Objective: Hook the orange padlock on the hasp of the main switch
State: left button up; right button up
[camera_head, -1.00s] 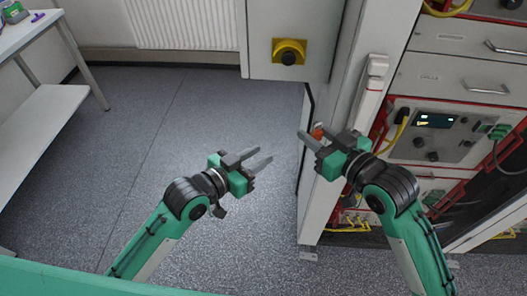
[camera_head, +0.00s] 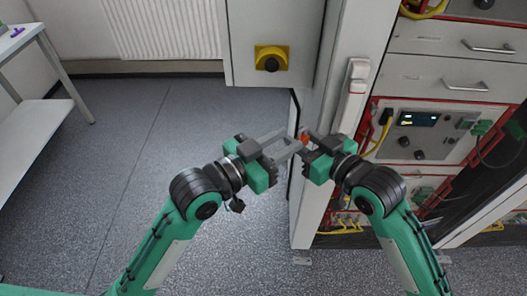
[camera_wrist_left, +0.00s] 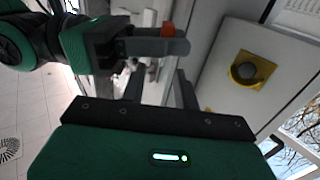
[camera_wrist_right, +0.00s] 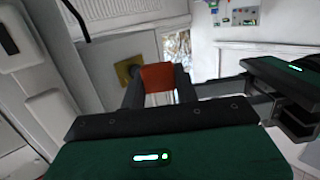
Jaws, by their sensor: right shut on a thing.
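The orange padlock (camera_head: 304,134) is between the fingers of my right gripper (camera_head: 306,141), which is shut on it. It fills the gap between the fingertips in the right wrist view (camera_wrist_right: 157,77) and shows as a small orange patch in the left wrist view (camera_wrist_left: 167,29). My left gripper (camera_head: 293,140) is open, its fingertips close to the padlock; I cannot tell whether they touch it. The main switch (camera_head: 271,59), a black knob on a yellow plate, is on the grey cabinet above both grippers. It also shows in the left wrist view (camera_wrist_left: 249,70). I cannot make out its hasp.
The grey cabinet panel (camera_head: 240,25) bears the switch. A rack with drawers and a lit instrument (camera_head: 420,128) stands right, beside a pale upright post (camera_head: 342,90). A white table (camera_head: 20,45) is at far left. The speckled floor is open at left.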

aim_at(300, 133)
pick_arm(q)
jog(key=shift+x, duration=2.25)
grip_shut()
pick_arm(e)
jog(key=o, duration=1.1)
